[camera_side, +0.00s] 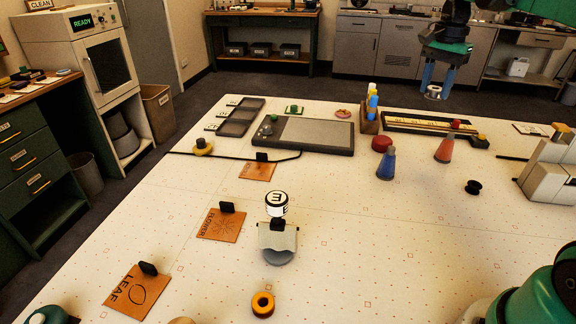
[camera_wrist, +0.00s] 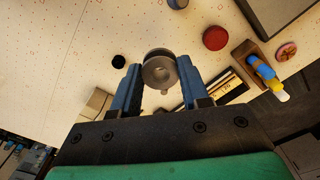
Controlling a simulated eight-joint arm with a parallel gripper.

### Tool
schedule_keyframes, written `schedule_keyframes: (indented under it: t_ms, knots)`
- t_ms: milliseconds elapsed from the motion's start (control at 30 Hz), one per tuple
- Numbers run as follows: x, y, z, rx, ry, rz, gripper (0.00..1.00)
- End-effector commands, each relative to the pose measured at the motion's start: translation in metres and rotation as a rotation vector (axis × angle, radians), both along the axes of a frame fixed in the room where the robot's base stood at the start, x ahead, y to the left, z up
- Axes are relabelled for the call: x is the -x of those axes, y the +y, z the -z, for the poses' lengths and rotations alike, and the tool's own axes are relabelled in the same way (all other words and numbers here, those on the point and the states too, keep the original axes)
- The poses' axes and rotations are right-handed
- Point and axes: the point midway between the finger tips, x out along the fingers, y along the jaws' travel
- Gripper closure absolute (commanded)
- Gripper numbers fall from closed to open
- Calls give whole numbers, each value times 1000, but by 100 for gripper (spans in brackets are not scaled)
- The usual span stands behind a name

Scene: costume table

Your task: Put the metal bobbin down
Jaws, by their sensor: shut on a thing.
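My gripper (camera_side: 435,84) is up at the top right of the side view, above the table's far right part. Its two blue fingers are shut on the metal bobbin (camera_side: 433,92), a small grey spool. In the wrist view the bobbin (camera_wrist: 160,70) sits between the fingertips (camera_wrist: 158,82), its round face with a centre hole turned to the camera. The bobbin is held clear above the white table (camera_side: 350,250). Its far side is hidden.
A long tray with a ruler (camera_side: 430,123) and a sewing machine (camera_side: 550,170) are near. The table's front middle is mostly clear.

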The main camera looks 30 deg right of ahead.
Motion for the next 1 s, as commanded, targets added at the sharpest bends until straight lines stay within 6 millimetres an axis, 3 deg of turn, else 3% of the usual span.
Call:
schedule_keyframes:
  t_ms: [100, 267, 800, 1000]
  knots:
    - [17, -19, 0, 0, 0, 68, 100]
    - [24, -26, 10, 0, 0, 97, 100]
    - [24, -26, 141, 0, 0, 95, 100]
    - [24, -26, 163, 0, 0, 95, 100]
